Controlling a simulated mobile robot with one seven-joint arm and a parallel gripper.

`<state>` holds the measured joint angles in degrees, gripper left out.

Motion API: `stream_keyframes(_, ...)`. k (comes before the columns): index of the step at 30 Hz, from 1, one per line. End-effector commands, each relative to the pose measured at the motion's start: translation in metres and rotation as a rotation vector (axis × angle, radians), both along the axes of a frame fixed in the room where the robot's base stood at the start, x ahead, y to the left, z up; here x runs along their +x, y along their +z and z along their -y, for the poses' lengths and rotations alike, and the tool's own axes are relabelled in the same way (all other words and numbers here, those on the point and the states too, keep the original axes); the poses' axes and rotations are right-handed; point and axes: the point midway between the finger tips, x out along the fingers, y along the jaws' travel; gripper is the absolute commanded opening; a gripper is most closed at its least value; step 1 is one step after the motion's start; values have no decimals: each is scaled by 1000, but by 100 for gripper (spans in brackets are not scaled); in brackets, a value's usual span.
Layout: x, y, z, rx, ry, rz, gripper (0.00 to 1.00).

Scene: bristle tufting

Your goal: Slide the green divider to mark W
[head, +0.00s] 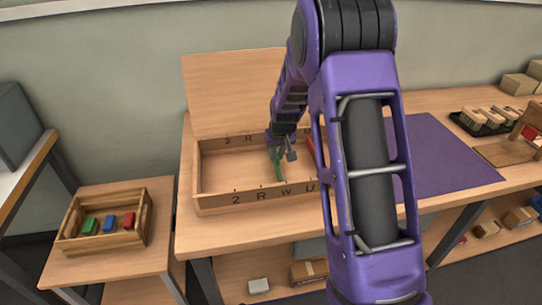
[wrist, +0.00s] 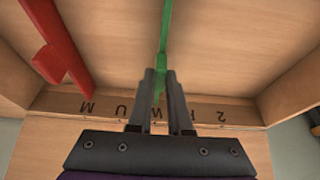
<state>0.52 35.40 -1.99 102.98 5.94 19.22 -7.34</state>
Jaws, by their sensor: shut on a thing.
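The green divider (head: 278,169) stands across a shallow wooden box, running from back to front; it also shows in the wrist view (wrist: 165,35). My gripper (head: 281,148) is shut on it, with one finger on each side in the wrist view (wrist: 160,74). Letters 2, R, W and U run along the front wall of the box (head: 232,199). In the head view the divider's front end is close to mark W (head: 286,193). In the wrist view the fingers partly cover the marks, so exact alignment cannot be told.
A red divider (wrist: 58,52) stands in the same box, right of the green one in the head view, apart from it. A crate (head: 141,220) with coloured blocks stands on a low table at left. A purple mat (head: 440,160) lies right of the box.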

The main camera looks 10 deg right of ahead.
Motion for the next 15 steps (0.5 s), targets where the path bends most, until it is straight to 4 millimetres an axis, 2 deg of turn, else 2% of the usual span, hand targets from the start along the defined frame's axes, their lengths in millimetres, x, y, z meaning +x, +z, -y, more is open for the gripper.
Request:
stream_keyframes(4,0,0,0,0,0,1,0)
stream_keyframes(5,0,0,0,0,0,1,22)
stream_keyframes(9,0,0,0,0,0,1,48)
stream_keyframes(15,0,0,-1,0,0,0,48)
